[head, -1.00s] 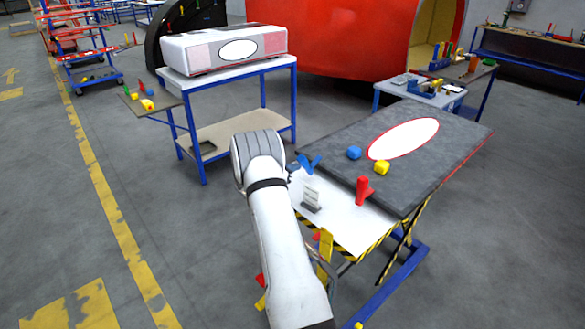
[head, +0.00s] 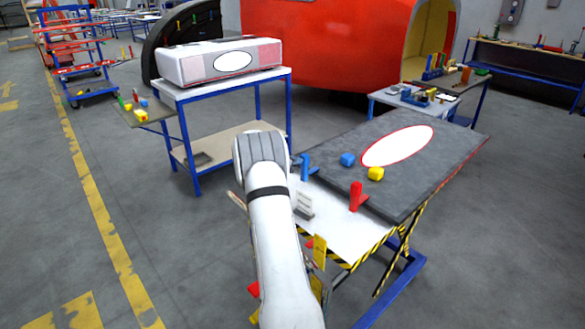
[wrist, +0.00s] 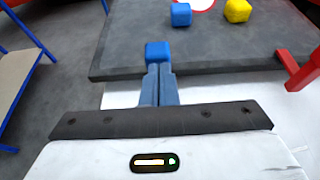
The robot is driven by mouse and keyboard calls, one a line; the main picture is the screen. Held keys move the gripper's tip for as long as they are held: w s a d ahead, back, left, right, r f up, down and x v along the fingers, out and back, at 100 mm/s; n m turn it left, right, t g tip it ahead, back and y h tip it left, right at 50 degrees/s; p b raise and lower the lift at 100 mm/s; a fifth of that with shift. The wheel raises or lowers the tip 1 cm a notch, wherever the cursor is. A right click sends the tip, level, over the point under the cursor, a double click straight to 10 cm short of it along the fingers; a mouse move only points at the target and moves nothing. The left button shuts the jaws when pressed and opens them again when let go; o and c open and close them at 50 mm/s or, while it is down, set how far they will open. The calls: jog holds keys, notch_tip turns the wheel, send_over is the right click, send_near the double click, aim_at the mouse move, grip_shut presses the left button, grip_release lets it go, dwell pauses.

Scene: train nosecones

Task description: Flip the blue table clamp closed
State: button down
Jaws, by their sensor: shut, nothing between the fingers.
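The blue table clamp (head: 306,167) stands at the near left edge of the dark grey panel. Its handle now looks upright in the head view, with a short foot towards the panel. In the wrist view its blue top (wrist: 158,51) shows just beyond my fingertips; the rest is hidden behind the fingers. My gripper (wrist: 158,70) is shut, its two blue-grey fingers side by side with nothing between them. The fingertips are at or very near the clamp; I cannot tell whether they touch. In the head view my arm hides most of the gripper.
A red clamp (head: 356,196) stands upright on the panel's near edge. A blue block (head: 347,159) and a yellow block (head: 376,174) lie on the grey panel (head: 430,165). A small grey-white bracket (head: 304,205) stands on the white tabletop. A blue-framed table is to the left.

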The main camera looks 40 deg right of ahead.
jog(key=shift+s+d+r, duration=0.1)
jog(key=shift+d+r, duration=0.1)
jog(key=shift+d, duration=0.15)
jog(key=shift+d+r, duration=0.15)
jog(key=shift+r, duration=0.15)
jog(key=shift+a+r, duration=0.2)
jog(key=shift+r, duration=0.05)
jog(key=a+r+p, duration=0.2)
jog(key=a+r, duration=0.3)
jog(key=a, duration=0.2)
jog(key=shift+r, duration=0.4)
jog(key=shift+a, duration=0.1)
